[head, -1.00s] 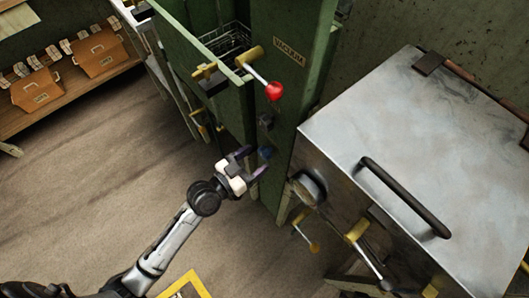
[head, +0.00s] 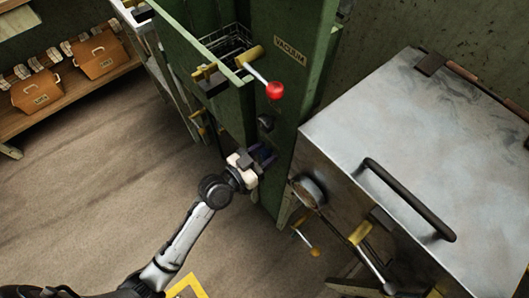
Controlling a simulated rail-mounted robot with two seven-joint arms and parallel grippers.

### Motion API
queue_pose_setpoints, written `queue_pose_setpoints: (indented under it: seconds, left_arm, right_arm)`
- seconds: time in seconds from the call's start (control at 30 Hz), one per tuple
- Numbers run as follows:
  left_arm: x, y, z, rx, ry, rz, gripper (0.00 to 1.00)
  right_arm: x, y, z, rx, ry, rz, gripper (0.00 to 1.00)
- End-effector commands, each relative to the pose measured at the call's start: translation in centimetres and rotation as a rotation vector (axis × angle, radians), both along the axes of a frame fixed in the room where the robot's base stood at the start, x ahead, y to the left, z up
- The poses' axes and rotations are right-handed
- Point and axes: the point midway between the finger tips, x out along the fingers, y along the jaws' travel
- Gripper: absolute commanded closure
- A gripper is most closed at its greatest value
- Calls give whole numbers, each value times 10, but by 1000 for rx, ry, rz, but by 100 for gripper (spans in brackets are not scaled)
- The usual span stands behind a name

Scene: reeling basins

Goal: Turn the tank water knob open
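A small blue knob (head: 264,154) sits on the front of the green cabinet, below a dark round knob (head: 265,122). My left gripper (head: 263,156) reaches up from the lower left and is at the blue knob, with its dark fingers around or right beside it. The fingers hide most of the knob, and I cannot tell whether they press on it. No label for the tank water shows. My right gripper is not in view.
A green cabinet (head: 290,80) marked VACUUM has a red-tipped lever (head: 274,90) above the gripper. A metal-lidded box (head: 400,140) with a black handle stands close on the right, with yellow-hubed levers (head: 360,233) below. The floor at left is clear.

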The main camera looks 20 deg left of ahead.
Motion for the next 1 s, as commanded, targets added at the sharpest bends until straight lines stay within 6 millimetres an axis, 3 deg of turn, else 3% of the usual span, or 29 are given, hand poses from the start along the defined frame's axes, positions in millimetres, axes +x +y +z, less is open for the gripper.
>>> queue_pose_setpoints:
  seconds: [0.23, 0.57, 1.0]
  left_arm:
    - [0, 0, 0, 0, 0, 0, 79]
    - [0, 1, 2, -53, 29, -1, 79]
    - [1, 2, 4, -380, 200, -1, 79]
  right_arm:
    - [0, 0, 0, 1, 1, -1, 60]
    - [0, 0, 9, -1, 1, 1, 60]
    - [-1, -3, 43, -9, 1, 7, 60]
